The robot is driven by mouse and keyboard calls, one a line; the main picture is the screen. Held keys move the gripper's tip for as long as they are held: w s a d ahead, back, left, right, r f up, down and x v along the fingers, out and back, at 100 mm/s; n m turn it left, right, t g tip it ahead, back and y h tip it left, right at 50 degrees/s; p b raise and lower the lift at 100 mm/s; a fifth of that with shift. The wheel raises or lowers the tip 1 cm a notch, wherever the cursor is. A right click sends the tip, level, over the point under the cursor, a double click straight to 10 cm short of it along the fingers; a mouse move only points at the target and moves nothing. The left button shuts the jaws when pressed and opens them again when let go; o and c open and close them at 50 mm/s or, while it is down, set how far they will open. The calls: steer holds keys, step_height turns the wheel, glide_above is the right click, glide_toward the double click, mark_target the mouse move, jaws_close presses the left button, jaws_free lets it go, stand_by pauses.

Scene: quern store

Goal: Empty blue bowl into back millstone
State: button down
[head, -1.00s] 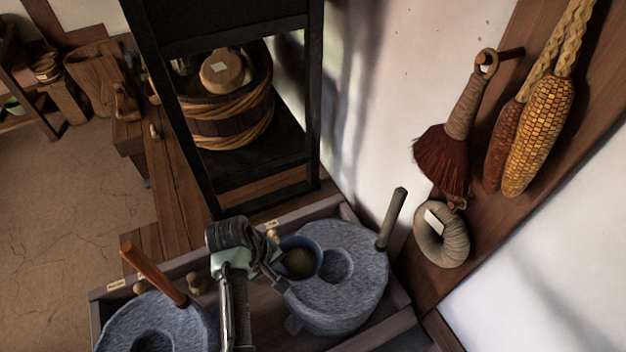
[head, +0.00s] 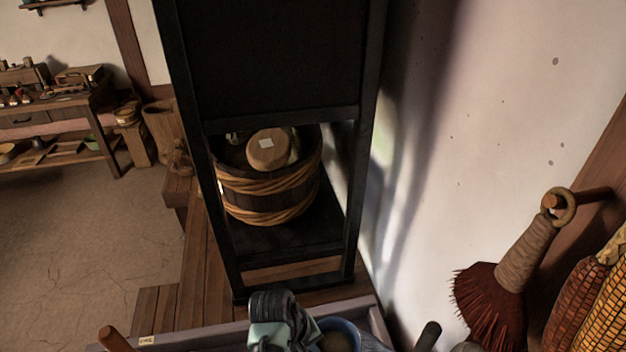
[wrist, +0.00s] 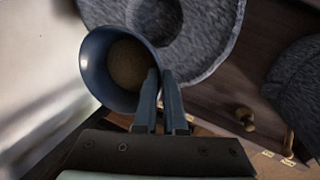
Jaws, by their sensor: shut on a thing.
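My gripper (wrist: 161,85) is shut on the rim of the blue bowl (wrist: 97,78) in the wrist view. The bowl holds brown grain-like stuff (wrist: 128,64). A grey millstone (wrist: 222,22) with a dark round hole lies beside and beneath the bowl; the bowl overlaps its edge. In the head view, the blue bowl (head: 343,325) shows at the bottom edge, mostly cut off, beside my gripper's wrist. Only a sliver of the millstone (head: 375,343) shows there. Whether the bowl touches the stone I cannot tell.
A second grey millstone (wrist: 300,82) lies at the right of the wrist view. A black stand (head: 368,200) with a rope-bound wooden tub (head: 265,195) rises behind. A white wall (head: 500,100) with a hanging brush (head: 505,275) and corn (head: 600,300) is at right.

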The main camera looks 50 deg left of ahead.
steer(key=shift+f+b, duration=2.6)
steer(key=shift+b, duration=0.05)
steer(key=shift+d+r+y, duration=0.1)
steer(key=shift+r+y, duration=0.15)
steer(key=shift+y, duration=0.15)
steer(key=shift+t+y, duration=0.3)
steer(key=shift+y, duration=0.1)
steer(key=shift+r, duration=0.25)
steer(key=shift+h+p, duration=0.3)
steer(key=shift+p, duration=0.1)
steer(key=shift+f+h, duration=0.1)
steer(key=shift+h, duration=0.2)
steer(key=shift+p, duration=0.4)
steer(key=shift+d+r+y+p, duration=0.1)
steer(key=shift+r+y+p, duration=0.2)
steer(key=shift+y+p, duration=0.4)
steer(key=shift+f, duration=0.1)
